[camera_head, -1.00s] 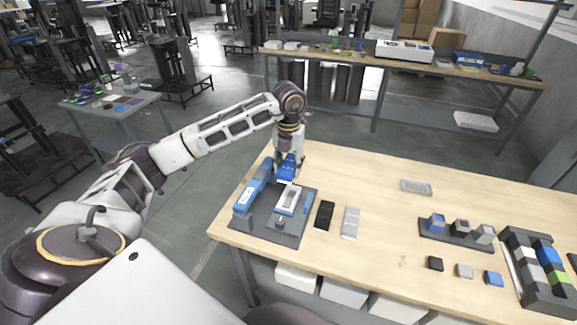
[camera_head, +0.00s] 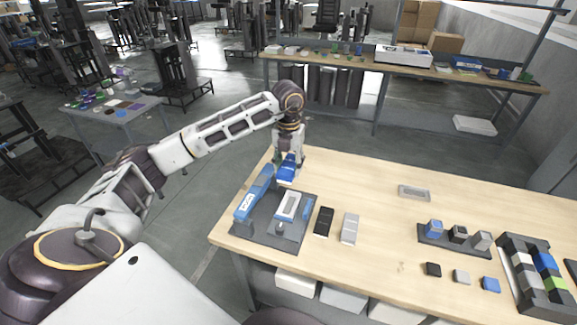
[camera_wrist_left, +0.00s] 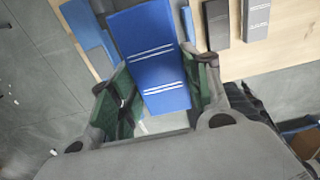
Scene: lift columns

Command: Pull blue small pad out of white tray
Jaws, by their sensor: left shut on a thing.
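The blue small pad (camera_head: 286,174) is a flat blue block, and in the left wrist view the pad (camera_wrist_left: 150,55) shows two pairs of white stripes. My left gripper (camera_head: 288,162) is shut on it, with a green-lined finger on each side of the pad in the wrist view (camera_wrist_left: 160,98). The white tray (camera_head: 282,214) lies on the dark grey base at the left end of the table. The pad is at the tray's far end in the head view; I cannot tell whether they touch. My right gripper is not in view.
A long blue tool-like part (camera_head: 254,193) lies left of the tray on the dark base (camera_head: 262,234). A black pad (camera_head: 324,221) and a grey pad (camera_head: 349,228) lie to the right. Small blocks and a dark rack (camera_head: 541,290) stand further right. The table's middle is mostly clear.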

